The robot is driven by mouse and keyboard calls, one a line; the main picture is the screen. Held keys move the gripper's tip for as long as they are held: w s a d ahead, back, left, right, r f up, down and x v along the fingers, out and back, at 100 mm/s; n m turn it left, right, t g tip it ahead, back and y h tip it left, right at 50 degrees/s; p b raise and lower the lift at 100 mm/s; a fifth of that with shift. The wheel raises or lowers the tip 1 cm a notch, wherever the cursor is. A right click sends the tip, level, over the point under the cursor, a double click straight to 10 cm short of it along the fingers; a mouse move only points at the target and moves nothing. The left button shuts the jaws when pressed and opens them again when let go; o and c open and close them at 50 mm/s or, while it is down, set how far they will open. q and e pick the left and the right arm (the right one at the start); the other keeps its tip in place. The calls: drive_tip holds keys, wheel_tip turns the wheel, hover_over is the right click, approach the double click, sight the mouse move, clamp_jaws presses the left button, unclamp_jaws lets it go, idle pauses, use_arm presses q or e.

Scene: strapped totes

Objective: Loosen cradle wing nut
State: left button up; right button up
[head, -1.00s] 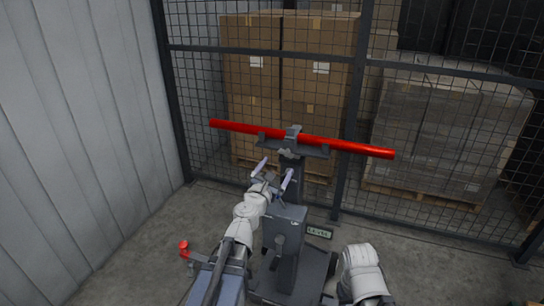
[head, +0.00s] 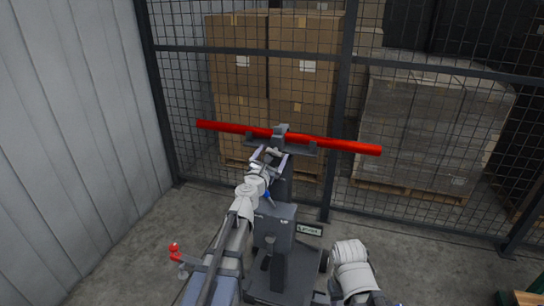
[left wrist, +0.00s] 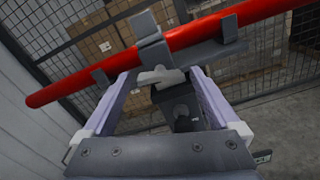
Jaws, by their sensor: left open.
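The wing nut (left wrist: 160,76) is a pale grey winged piece under the cradle clamp in the left wrist view. The grey cradle (head: 281,142) sits on top of a dark post and holds a long red bar (head: 340,145), with a clamp over the bar's middle. My left gripper (head: 269,154) is just in front of and below the cradle. In the left wrist view its two lilac fingers (left wrist: 160,88) are open, one on each side of the wing nut, with gaps between. In the head view the nut is mostly hidden by the gripper. My right gripper is out of view; only part of that arm shows.
A wire mesh fence (head: 347,100) stands behind the cradle, with stacked cartons (head: 236,65) and a wrapped pallet load (head: 430,125) beyond. A pale corrugated wall (head: 75,130) is at left. A grey box (head: 275,226) is on the post. Floor at right is mostly clear.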

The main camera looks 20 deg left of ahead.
use_arm(q)
drive_tip(key=c, duration=1.4)
drive_tip(key=shift+m, duration=1)
drive_tip(key=o, duration=1.4)
drive_tip(key=shift+s, duration=0.1)
drive_tip(key=s, duration=0.7)
drive_tip(key=shift+s+a, duration=0.15)
drive_tip(key=shift+s, duration=0.2)
